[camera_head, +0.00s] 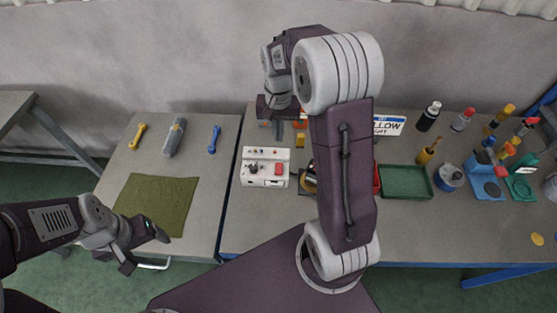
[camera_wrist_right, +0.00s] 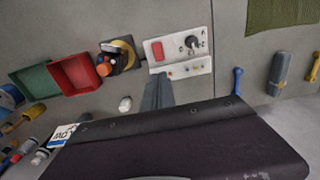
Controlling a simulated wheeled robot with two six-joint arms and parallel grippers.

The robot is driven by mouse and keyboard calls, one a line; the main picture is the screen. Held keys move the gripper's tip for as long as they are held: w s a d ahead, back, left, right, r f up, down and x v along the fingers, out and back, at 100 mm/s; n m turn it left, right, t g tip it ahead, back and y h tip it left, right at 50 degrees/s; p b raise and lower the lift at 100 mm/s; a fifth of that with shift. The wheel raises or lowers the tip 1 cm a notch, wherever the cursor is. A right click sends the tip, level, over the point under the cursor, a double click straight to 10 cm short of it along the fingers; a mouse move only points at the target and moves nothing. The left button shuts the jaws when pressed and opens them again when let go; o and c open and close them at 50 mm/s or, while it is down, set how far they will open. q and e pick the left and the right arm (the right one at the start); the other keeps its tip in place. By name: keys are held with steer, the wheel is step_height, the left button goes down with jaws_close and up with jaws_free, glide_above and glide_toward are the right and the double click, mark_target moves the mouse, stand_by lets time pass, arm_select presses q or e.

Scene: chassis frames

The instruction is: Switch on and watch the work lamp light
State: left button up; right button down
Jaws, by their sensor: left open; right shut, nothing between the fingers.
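A white control box (camera_head: 265,183) stands on the right-hand table, with a black switch knob (camera_head: 254,168) and a red button (camera_head: 278,169). The box also shows in the right wrist view (camera_wrist_right: 178,66), with its red button (camera_wrist_right: 157,50), black lever knob (camera_wrist_right: 193,43) and a row of small coloured dots along one edge. I cannot tell which part is the work lamp or whether anything is lit. My right gripper (camera_head: 277,130) is shut and empty, behind the box; its fingers (camera_wrist_right: 157,92) point toward the box's edge. My left gripper (camera_head: 146,251) is open and empty near the green cloth.
A green cloth (camera_head: 155,201), yellow wrench (camera_head: 138,136), grey tool (camera_head: 174,138) and blue wrench (camera_head: 215,140) lie on the left table. A red tray (camera_wrist_right: 76,73), green tray (camera_head: 404,181) and several bottles and tools occupy the right table. My right arm hides its middle.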

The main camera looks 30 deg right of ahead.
steer(key=shift+s, duration=0.1)
steer(key=p, duration=0.1)
glide_toward(279, 165)
step_height(279, 165, down, 6)
steer(key=shift+f, duration=0.45)
